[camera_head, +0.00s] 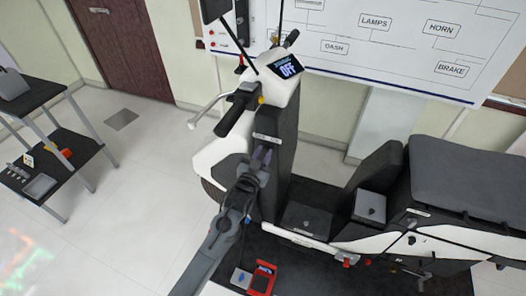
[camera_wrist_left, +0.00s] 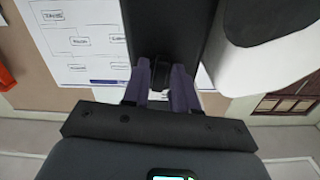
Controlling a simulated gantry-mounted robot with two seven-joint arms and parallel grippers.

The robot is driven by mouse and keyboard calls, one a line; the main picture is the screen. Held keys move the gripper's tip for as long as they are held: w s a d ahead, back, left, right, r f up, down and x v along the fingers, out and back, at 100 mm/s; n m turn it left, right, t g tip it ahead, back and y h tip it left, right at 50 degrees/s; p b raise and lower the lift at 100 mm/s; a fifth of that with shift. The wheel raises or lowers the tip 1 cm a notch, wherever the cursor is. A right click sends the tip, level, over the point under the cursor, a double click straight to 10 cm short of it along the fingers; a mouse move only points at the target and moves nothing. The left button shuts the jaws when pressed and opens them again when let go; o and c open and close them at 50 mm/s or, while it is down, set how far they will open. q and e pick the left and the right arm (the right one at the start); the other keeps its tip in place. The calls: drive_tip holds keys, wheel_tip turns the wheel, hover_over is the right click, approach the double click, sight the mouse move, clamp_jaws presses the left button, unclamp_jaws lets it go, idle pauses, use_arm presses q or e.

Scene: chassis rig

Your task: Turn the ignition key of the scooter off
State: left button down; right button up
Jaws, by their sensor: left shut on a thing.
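My left gripper (camera_head: 262,156) reaches up to the dark inner face of the column, below a small label plate. In the left wrist view its two purple-grey fingers (camera_wrist_left: 161,84) are shut on the small dark ignition key (camera_wrist_left: 160,71), against the black panel. The fingers hide part of the key, and its exact angle is hard to tell. My right gripper is in neither view.
The handlebar grip (camera_head: 237,112) and brake lever stick out left above my gripper. The seat (camera_head: 467,178) is at the right. A red tool (camera_head: 262,279) lies on the dark mat. A two-level cart (camera_head: 60,160) stands left; the floor between is clear.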

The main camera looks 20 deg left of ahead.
use_arm(q)
drive_tip(key=shift+n+p, duration=0.3)
drive_tip(key=shift+n, duration=0.5)
drive_tip(key=c, duration=1.1)
unclamp_jaws()
drive_tip(key=s, duration=1)
drive_tip(key=shift+s+a+p, duration=0.1)
drive_tip(key=shift+s+p, duration=0.25)
drive_tip(key=shift+s, duration=0.05)
